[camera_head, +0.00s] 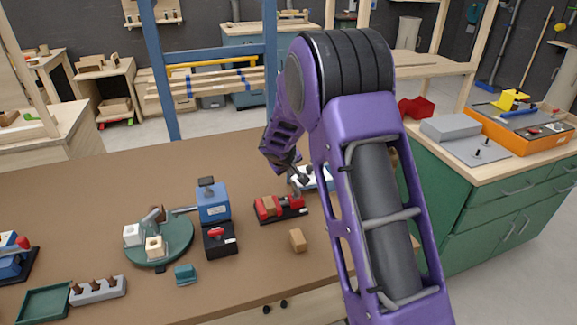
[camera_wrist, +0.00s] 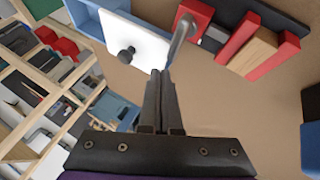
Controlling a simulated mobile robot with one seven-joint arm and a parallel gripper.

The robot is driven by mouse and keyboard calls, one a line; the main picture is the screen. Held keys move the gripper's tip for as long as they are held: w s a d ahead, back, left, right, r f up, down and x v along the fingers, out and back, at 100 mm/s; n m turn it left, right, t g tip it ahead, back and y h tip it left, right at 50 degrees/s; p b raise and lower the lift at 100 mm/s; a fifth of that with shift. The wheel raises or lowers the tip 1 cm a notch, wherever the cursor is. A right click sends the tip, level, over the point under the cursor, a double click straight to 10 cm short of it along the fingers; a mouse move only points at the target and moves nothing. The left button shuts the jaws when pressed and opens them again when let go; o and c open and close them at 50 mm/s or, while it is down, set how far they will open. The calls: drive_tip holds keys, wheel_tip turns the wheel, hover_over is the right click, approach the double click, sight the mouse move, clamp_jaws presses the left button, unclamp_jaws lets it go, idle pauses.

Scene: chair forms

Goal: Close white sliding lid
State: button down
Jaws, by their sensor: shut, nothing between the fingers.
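The white sliding lid (camera_wrist: 148,50) shows at the upper left of the wrist view, a flat white panel with a dark round knob (camera_wrist: 127,53). It lies against a blue box body (camera_wrist: 85,18); how far the lid is open is hard to tell. In the head view the white and blue box (camera_head: 325,178) stands at the table's far right part, partly hidden behind my arm. My gripper (camera_wrist: 160,78) is shut and empty, its fingertips close to the lid's near right edge, right of the knob. In the head view my gripper (camera_head: 300,178) is just at the box's left side.
A red vise (camera_head: 280,208) with a wooden block and grey handle (camera_wrist: 182,38) stands beside my fingers. A loose wooden block (camera_head: 297,240), a blue and black device (camera_head: 215,205) and a green turntable (camera_head: 175,240) are on the brown table. The table's left rear is clear.

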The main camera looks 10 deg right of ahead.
sight(303, 168)
drive_tip(key=shift+x, duration=1.05)
drive_tip(key=shift+w+d+p, duration=0.35)
drive_tip(key=shift+w+d, duration=0.15)
drive_tip(key=shift+d, duration=0.35)
drive_tip(key=shift+w+d+p, duration=0.35)
drive_tip(key=shift+w+d, duration=0.15)
drive_tip(key=shift+d, duration=0.35)
drive_tip(key=d, duration=0.3)
drive_tip(key=w+d, duration=0.1)
drive_tip(key=d, duration=0.3)
drive_tip(key=w+d, duration=0.1)
drive_tip(key=d, duration=0.3)
drive_tip(key=shift+d, duration=0.1)
